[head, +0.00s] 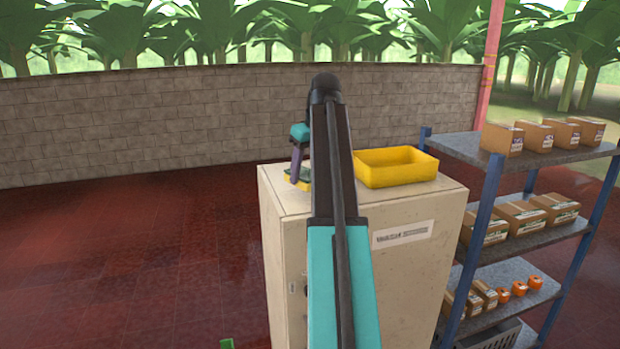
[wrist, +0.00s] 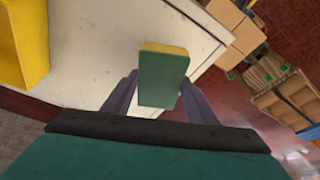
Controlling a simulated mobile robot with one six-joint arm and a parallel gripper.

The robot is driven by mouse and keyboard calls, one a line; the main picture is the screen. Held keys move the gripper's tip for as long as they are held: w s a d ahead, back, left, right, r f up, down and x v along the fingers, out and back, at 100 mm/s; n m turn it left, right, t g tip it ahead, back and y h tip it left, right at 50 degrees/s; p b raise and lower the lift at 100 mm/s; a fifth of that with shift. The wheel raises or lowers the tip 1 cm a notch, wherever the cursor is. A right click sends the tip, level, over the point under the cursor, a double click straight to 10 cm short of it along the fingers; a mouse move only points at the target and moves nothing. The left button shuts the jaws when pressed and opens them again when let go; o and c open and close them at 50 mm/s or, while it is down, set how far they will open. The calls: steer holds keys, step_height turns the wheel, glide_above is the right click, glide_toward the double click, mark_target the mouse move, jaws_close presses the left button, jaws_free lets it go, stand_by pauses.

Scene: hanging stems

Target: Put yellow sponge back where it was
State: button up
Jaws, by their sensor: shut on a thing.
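The yellow sponge, with a green face, shows in the wrist view (wrist: 163,78) between the two fingers of my gripper (wrist: 158,92). My gripper is shut on it over the top of the white cabinet (wrist: 95,75). In the head view the sponge (head: 302,172) is partly hidden by my gripper (head: 298,172) and my arm. It is at the left part of the cabinet top (head: 285,195). I cannot tell whether the sponge touches the surface.
An empty-looking yellow tray (head: 397,180) stands on the cabinet top to the right of my arm. A metal shelf (head: 465,146) with cardboard boxes (head: 502,139) and several small orange things stands to the right. A block wall (head: 150,115) runs behind.

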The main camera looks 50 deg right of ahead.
steer(key=w+d, duration=0.1)
steer(key=d, duration=0.2)
steer(key=w+d, duration=0.1)
steer(key=shift+w+d+f, duration=0.2)
steer(key=shift+w+f, duration=0.05)
steer(key=shift+w, duration=0.05)
steer(key=shift+f, duration=1.75)
steer(key=shift+f, duration=0.15)
steer(key=o, duration=1)
steer(key=shift+r, duration=0.25)
